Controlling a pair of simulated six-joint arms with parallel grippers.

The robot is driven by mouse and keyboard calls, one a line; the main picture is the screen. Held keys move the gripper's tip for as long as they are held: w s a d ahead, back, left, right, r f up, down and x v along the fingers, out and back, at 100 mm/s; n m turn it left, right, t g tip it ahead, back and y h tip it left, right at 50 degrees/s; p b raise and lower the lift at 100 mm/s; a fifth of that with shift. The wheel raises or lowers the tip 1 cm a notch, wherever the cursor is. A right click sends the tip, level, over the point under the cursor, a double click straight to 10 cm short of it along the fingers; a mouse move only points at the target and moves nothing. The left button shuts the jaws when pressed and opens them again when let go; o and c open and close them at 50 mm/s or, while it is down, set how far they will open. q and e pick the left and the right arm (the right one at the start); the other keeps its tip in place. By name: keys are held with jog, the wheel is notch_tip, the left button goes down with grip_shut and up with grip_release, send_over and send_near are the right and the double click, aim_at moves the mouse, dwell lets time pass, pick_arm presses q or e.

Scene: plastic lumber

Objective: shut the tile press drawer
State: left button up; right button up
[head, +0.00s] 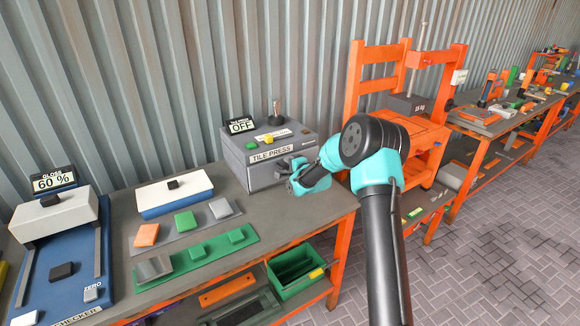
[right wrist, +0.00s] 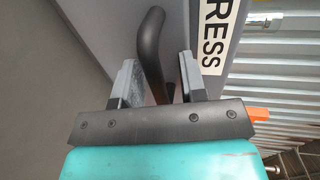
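The tile press (head: 262,151) is a grey box with a white "TILE PRESS" label, standing at the back right of the near bench. My right gripper (head: 296,174) is at its front face, below the label. In the right wrist view, a dark curved bar handle (right wrist: 151,45) passes between the two fingers of my right gripper (right wrist: 158,75). The fingers are apart, with gaps visible beside the bar. The arm and gripper partly cover the press's lower front, so I cannot tell how far out the drawer is. My left gripper is not in view.
An "OFF" sign (head: 241,126) and green and yellow buttons sit on the press. Coloured tiles lie on a green strip (head: 206,257) to the left, beside a gloss checker (head: 62,262). An orange frame (head: 356,82) stands behind right. A green bin (head: 296,271) is below the bench.

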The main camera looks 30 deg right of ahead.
jog(key=shift+s, duration=0.15)
jog(key=v, duration=1.7)
jog(key=shift+s+a, duration=0.1)
